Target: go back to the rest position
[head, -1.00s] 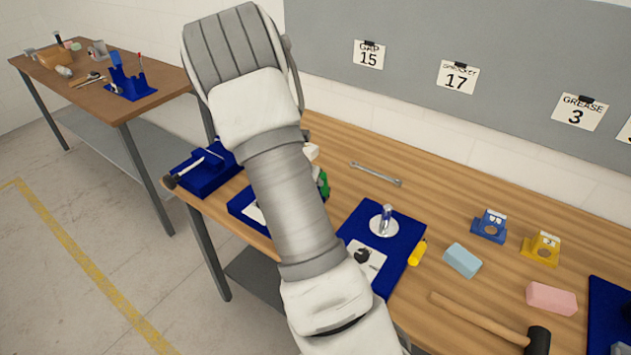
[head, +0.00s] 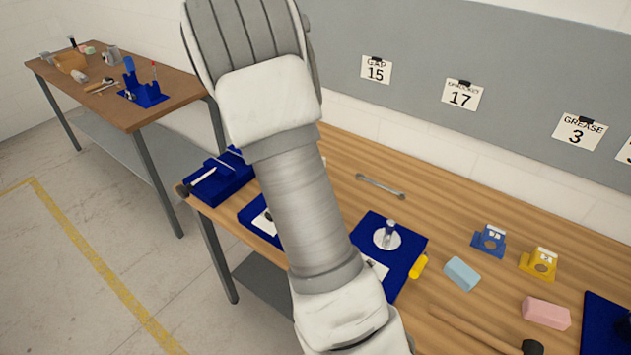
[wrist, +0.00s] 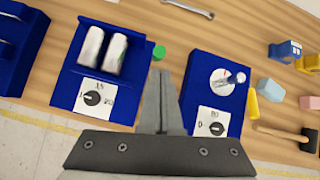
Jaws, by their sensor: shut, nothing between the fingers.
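My gripper (wrist: 163,100) is shut and empty in the wrist view, its fingers together above the bench between two blue stations. In the head view my arm hides the gripper. The left blue station (wrist: 70,75) holds two white rolls (wrist: 103,50) and a dial (wrist: 92,98). The right blue station (wrist: 205,65) has a round metal plate with a small upright post (wrist: 223,81) and a dial (wrist: 216,128); it also shows in the head view (head: 408,241).
A blue foam block (head: 462,273), a pink block (head: 546,312), a hammer (head: 532,347) and blue and yellow holders (head: 540,263) lie on the right of the bench. A wrench (head: 380,186) lies behind. A second table (head: 170,92) stands at the far left.

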